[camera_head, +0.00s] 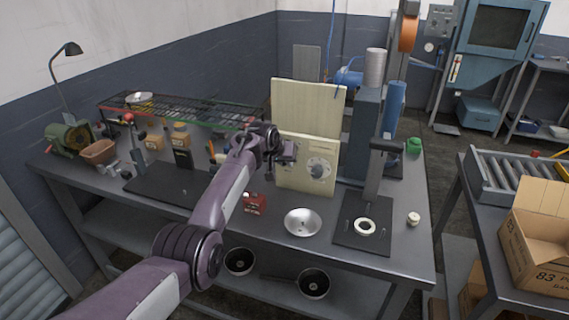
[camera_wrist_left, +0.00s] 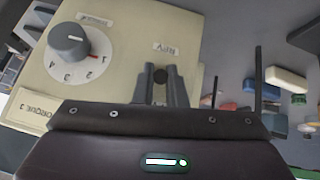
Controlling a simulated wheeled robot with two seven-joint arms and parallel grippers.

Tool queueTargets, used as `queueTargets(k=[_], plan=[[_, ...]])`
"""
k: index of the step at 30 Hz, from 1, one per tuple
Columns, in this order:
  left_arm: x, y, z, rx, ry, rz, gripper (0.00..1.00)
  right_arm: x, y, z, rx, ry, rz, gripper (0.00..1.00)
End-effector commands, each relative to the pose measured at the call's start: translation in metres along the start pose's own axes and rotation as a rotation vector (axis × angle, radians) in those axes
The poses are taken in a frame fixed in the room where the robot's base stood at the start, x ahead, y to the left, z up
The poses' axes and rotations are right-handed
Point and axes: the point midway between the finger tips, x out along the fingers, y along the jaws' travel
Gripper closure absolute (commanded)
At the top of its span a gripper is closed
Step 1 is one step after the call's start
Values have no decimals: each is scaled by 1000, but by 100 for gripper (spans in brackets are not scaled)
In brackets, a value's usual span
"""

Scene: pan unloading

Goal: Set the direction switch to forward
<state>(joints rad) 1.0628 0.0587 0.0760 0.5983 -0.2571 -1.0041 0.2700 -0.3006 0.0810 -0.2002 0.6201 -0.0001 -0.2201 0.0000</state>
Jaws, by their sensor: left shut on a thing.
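The cream control box (camera_head: 318,178) stands on the bench and has a dial (camera_head: 319,168) on its front. In the left wrist view the box (camera_wrist_left: 120,88) shows a grey knob (camera_wrist_left: 69,41) with numbers round it and a label that seems to read torque. My left gripper (camera_head: 287,152) is at the upper left of the box front. Its fingers (camera_wrist_left: 161,82) are shut on a small dark piece, which looks like the direction switch (camera_wrist_left: 161,75). A small label (camera_wrist_left: 170,48) lies just beyond it, hard to read. The switch's setting cannot be told. My right gripper is out of view.
A wire rack (camera_head: 180,108) runs along the back left.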

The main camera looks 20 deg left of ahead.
Motion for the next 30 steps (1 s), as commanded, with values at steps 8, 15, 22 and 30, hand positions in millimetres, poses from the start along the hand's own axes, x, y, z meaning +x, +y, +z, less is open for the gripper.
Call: queueTargets(k=[8,15,22,30], plan=[[0,0,-2,-7,-64,-11,100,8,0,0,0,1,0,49],[-1,0,-3,-9,-79,-14,100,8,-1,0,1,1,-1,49],[-1,0,-3,-9,-79,-14,100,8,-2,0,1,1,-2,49],[-1,0,-3,-9,-78,-14,80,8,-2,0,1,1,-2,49]])
